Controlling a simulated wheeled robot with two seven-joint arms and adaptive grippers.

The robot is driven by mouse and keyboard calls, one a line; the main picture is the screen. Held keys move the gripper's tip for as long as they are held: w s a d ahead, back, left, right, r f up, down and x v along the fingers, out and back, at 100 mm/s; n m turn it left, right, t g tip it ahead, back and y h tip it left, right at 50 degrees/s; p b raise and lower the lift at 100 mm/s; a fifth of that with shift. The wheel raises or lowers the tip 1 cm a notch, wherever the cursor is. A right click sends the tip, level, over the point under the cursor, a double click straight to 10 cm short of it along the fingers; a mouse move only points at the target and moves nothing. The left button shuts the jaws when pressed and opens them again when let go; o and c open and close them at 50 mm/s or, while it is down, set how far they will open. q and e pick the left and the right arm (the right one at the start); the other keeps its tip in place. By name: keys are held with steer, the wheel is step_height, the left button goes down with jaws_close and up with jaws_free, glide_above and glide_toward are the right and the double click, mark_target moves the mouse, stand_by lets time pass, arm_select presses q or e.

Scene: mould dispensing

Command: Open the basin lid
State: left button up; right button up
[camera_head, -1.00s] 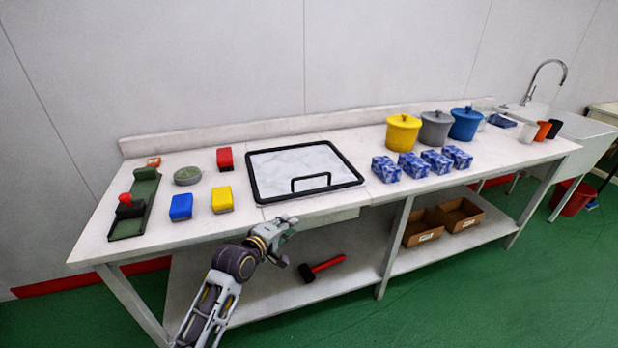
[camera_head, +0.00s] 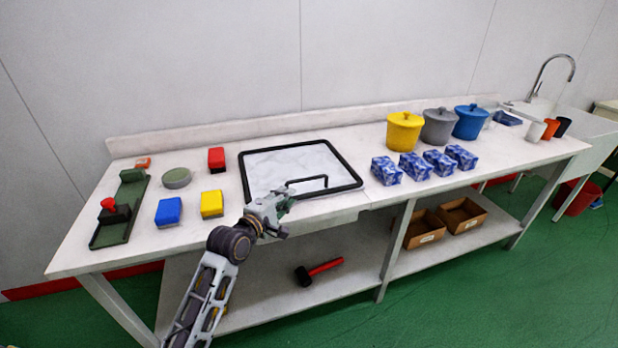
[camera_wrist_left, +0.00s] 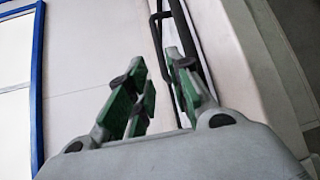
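The basin lid (camera_head: 292,165) is a pale marbled panel in a black frame, lying flat in the table top. Its black bar handle (camera_head: 308,181) stands near the front edge. My left gripper (camera_head: 279,200) is at the lid's front edge, just left of the handle. In the left wrist view, my left gripper (camera_wrist_left: 158,66) has its green-padded fingers spread apart. Black bars of the handle and frame show between and just beyond the fingertips; I cannot tell whether they touch. My right gripper is not in view.
Yellow (camera_head: 211,204), blue (camera_head: 168,212) and red (camera_head: 216,160) blocks, a round green piece (camera_head: 176,178) and a green tray (camera_head: 111,234) lie to the left. Lidded pots (camera_head: 404,132) and blue patterned boxes (camera_head: 386,171) stand to the right. A hammer (camera_head: 320,270) lies on the lower shelf.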

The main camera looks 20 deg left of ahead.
mark_target(305, 180)
arm_select(q)
steer(key=shift+r, duration=0.1)
stand_by(0.3)
steer(key=shift+x, duration=1.7)
steer(key=shift+b+x, duration=0.3)
steer(key=shift+x, duration=2.5)
steer(key=shift+b+x, duration=0.4)
steer(key=shift+x, duration=1.3)
steer(key=shift+w, duration=0.65)
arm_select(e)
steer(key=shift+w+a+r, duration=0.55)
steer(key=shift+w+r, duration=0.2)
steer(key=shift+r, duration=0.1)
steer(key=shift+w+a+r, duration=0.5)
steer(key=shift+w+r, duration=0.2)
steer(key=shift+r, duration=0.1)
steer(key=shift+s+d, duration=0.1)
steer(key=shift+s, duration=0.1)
